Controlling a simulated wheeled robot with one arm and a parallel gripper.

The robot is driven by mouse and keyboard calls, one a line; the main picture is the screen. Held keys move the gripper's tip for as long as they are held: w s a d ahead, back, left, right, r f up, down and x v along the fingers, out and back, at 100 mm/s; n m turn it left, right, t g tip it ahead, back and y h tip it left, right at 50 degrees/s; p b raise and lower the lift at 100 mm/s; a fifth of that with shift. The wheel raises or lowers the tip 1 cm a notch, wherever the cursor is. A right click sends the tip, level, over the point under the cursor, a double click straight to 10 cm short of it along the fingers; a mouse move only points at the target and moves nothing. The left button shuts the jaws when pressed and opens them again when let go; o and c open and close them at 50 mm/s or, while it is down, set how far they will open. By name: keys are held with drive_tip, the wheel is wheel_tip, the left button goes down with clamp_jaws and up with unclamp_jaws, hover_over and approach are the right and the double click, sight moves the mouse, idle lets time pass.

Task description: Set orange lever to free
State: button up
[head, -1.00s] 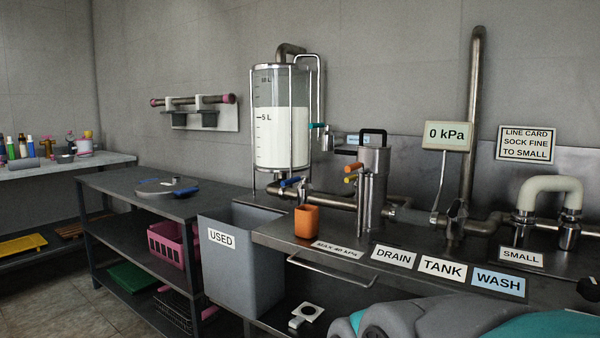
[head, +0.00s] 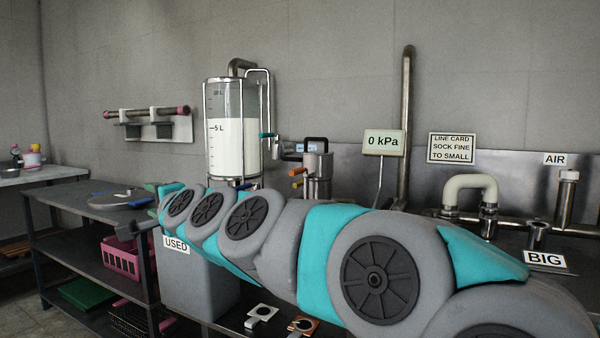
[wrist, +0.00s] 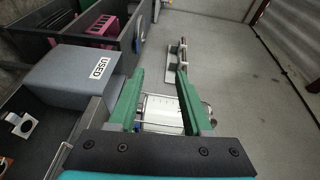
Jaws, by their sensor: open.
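In the head view a short orange lever (head: 298,171) sticks out to the left from the upper part of the steel filter housing (head: 318,165). A second orange-brown handle (head: 298,185) shows just below it. The lower housing and the pipes around it are hidden behind my arm. My gripper (wrist: 160,72) is open and empty in the wrist view, with its two green fingers spread. The tank (wrist: 160,112) shows between and behind the fingers. The lever cannot be made out in the wrist view. In the head view my gripper end is at the left, above the USED bin, well apart from the lever.
The sight tank (head: 235,140) holds white liquid left of the housing. The gauge sign (head: 384,142) reads 0 kPa. The USED bin (head: 200,285) stands below my arm. A dark shelf table (head: 70,200) is at left. A wall rack (head: 150,127) hangs behind.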

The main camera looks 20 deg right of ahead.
sight(290, 173)
drive_tip(key=w+d+r+m+t+h, duration=0.2)
drive_tip(key=w+d+r+m+h, duration=0.15)
drive_tip(key=d+m, duration=0.3)
drive_tip(key=w+d+r+m+t+h, duration=0.2)
drive_tip(key=w+d+r+m+h, duration=0.1)
drive_tip(key=d+r+m+h, duration=0.3)
drive_tip(key=d+f+m+g+h, duration=0.2)
drive_tip(key=d+m+g+h, duration=0.1)
drive_tip(key=d+m, duration=0.3)
drive_tip(key=d+f+m+g+h, duration=0.3)
drive_tip(key=d+m, duration=0.3)
drive_tip(key=s+d+f+m+g+h+b, duration=0.1)
drive_tip(key=d+f+m+g+h, duration=0.1)
drive_tip(key=d+m+g+h, duration=0.1)
drive_tip(key=shift+d+f+m+g+h, duration=0.15)
drive_tip(key=shift+d+m+h, duration=0.15)
drive_tip(key=shift+d+m, duration=0.45)
drive_tip(key=shift+d+f+m+g+h, duration=0.15)
drive_tip(key=shift+d+m+h, duration=0.1)
drive_tip(key=shift+d+m, duration=0.45)
drive_tip(key=shift+p+x, duration=0.65)
drive_tip(key=shift+x, duration=3.15)
drive_tip(key=shift+r, duration=0.1)
drive_tip(key=shift+c, duration=0.4)
drive_tip(key=shift+a, duration=0.1)
clamp_jaws()
